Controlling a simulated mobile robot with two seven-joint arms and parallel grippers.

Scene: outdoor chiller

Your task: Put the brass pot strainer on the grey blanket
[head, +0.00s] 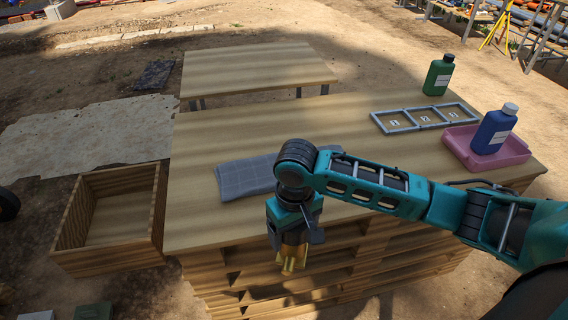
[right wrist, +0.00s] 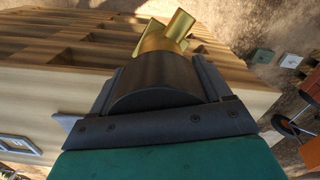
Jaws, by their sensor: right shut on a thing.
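My right gripper (head: 293,240) points down in front of the table's near edge. It is shut on the brass pot strainer (head: 290,262), a gold-coloured piece whose lower end sticks out below the fingers. The left gripper is not in view.
A grey three-part frame (head: 424,118), a green bottle (head: 438,75) and a blue bottle (head: 493,130) in a pink tray (head: 517,153) stand at right. An empty wooden crate (head: 110,256) is left. The tabletop behind the blanket is clear.

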